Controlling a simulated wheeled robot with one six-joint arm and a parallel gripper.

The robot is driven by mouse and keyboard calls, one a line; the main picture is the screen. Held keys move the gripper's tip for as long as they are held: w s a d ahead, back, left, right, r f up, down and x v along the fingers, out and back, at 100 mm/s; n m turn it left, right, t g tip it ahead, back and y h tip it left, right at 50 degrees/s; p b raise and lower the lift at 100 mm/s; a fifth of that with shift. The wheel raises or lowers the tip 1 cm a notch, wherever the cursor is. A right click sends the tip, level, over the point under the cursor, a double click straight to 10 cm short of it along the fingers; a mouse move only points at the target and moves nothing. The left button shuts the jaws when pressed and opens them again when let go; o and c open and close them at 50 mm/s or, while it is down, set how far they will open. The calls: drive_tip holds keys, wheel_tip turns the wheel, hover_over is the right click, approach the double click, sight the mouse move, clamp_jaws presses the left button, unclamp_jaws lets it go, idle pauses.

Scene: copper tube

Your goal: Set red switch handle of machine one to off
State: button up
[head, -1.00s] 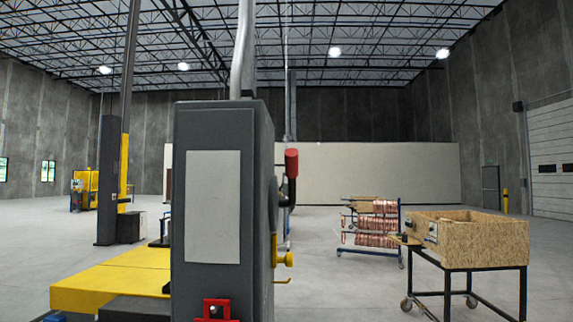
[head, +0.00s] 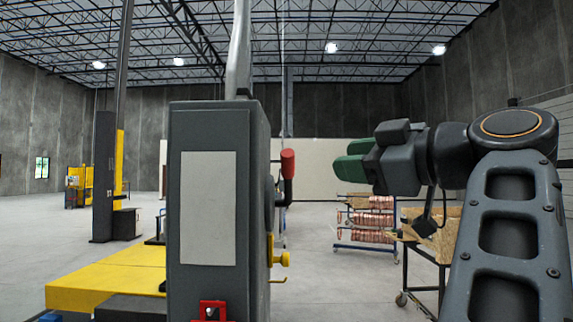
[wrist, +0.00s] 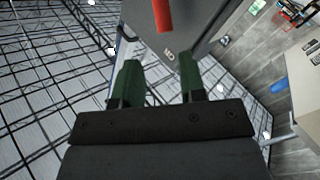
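The red switch handle (head: 288,163) sticks up on the right side of the grey machine cabinet (head: 208,290), on a dark bent arm. In the wrist view the red handle (wrist: 162,14) shows at the top edge, ahead of the fingers and partly cut off by the frame. My gripper (head: 350,160) has green fingers and is to the right of the handle in the head view, apart from it. In the wrist view my gripper (wrist: 158,78) has its two green fingers spread, with nothing between them.
A yellow knob (head: 282,259) and a small hook are below the handle on the cabinet side. A yellow platform (head: 110,275) is at left. A rack of copper tubes (head: 370,222) and a wooden crate on a cart (head: 425,228) stand behind my arm at right.

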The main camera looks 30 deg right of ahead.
sight(292, 166)
drive_tip(key=shift+n, duration=0.3)
drive_tip(key=p+x, duration=0.1)
drive_tip(key=x, duration=0.3)
drive_tip(key=p+x, duration=0.2)
drive_tip(key=x, duration=0.2)
drive_tip(key=p+x, duration=0.1)
drive_tip(key=x, duration=0.3)
drive_tip(key=shift+w+a+r, duration=0.1)
drive_tip(key=shift+w+a, duration=0.05)
drive_tip(key=shift+a, duration=0.25)
drive_tip(key=shift+w+a+p, duration=0.15)
drive_tip(key=shift+w+p, duration=0.2)
drive_tip(key=shift+w, duration=0.25)
drive_tip(key=shift+c, duration=0.2)
clamp_jaws()
